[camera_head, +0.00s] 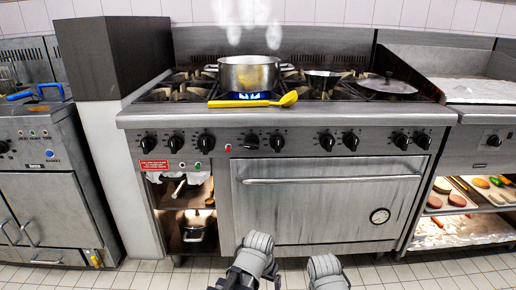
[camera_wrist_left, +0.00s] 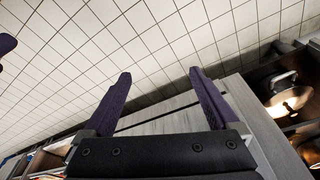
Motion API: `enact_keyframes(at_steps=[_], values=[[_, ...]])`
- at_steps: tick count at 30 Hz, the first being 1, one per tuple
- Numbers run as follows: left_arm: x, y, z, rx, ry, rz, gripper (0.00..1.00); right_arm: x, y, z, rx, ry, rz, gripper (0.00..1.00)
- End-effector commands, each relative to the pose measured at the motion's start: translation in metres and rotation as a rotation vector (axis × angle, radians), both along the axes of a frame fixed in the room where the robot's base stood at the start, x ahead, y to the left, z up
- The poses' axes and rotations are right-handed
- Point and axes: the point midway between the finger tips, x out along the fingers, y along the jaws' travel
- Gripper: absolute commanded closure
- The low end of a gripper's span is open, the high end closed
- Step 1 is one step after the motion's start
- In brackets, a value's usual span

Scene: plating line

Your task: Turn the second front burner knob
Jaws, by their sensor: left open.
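The stove (camera_head: 310,117) has a row of black knobs along its front panel in the head view. From the left these include a first knob (camera_head: 149,144), a second knob (camera_head: 175,143) and a third knob (camera_head: 206,142); more follow to the right. I cannot tell their settings. My left gripper (camera_wrist_left: 160,74) is open and empty in the left wrist view, with tiled floor and a grey surface behind it. Parts of my arms show at the bottom of the head view, well below the knobs. A purple finger-like piece at the wrist view's left edge may be my right gripper.
A steaming pot (camera_head: 249,74) stands on a lit burner. A yellow spoon (camera_head: 254,101) lies at the stove's front edge. A pan lid (camera_head: 387,86) is on the right. The oven door handle (camera_head: 330,180) juts out below the knobs. A fryer (camera_head: 35,150) stands left.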

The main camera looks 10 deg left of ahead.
Motion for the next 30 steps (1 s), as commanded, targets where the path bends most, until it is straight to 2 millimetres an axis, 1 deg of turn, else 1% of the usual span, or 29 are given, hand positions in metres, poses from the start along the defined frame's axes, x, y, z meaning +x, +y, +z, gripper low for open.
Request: enact_keyframes(at_steps=[1, 3, 8, 14, 17, 20, 21, 23, 24, 26, 27, 29, 30], values=[[0.01, 0.004, -0.003, -0.012, -0.032, 0.007, 0.06, 0.0, 0.0, -0.004, 0.0, 0.0, 0.0, 0.5], [0.023, 0.007, -0.002, -0.03, -0.082, 0.011, 0.06, 0.0, 0.0, -0.006, 0.0, 0.0, -0.001, 0.5], [0.053, 0.014, 0.003, -0.06, -0.198, 0.011, 0.06, 0.0, 0.0, -0.01, 0.001, 0.0, -0.001, 0.5], [0.093, 0.02, 0.017, -0.089, -0.372, 0.004, 0.06, 0.0, 0.0, -0.014, 0.001, -0.001, -0.001, 0.5], [0.118, 0.023, 0.031, -0.099, -0.488, -0.004, 0.06, 0.0, 0.0, -0.016, 0.001, -0.001, -0.001, 0.5], [0.148, 0.027, 0.053, -0.104, -0.644, -0.014, 0.06, 0.0, 0.0, -0.017, 0.001, -0.001, -0.001, 0.5], [0.16, 0.029, 0.065, -0.102, -0.717, -0.018, 0.06, 0.0, 0.0, -0.018, 0.001, -0.001, -0.002, 0.5], [0.178, 0.032, 0.086, -0.095, -0.833, -0.022, 0.06, 0.0, 0.0, -0.018, 0.001, -0.001, -0.002, 0.5], [0.189, 0.034, 0.1, -0.087, -0.911, -0.022, 0.06, 0.0, 0.0, -0.018, 0.001, -0.001, -0.002, 0.5], [0.203, 0.038, 0.123, -0.071, -1.026, -0.018, 0.06, 0.0, 0.0, -0.018, 0.001, -0.001, -0.002, 0.5], [0.21, 0.042, 0.138, -0.056, -1.099, -0.014, 0.06, 0.0, 0.0, -0.018, 0.001, -0.001, -0.002, 0.5], [0.218, 0.047, 0.16, -0.033, -1.204, -0.002, 0.06, 0.0, 0.0, -0.018, 0.001, -0.001, -0.002, 0.5], [0.222, 0.052, 0.175, -0.013, -1.27, 0.007, 0.06, 0.0, 0.0, -0.018, 0.001, -0.001, -0.001, 0.5]])
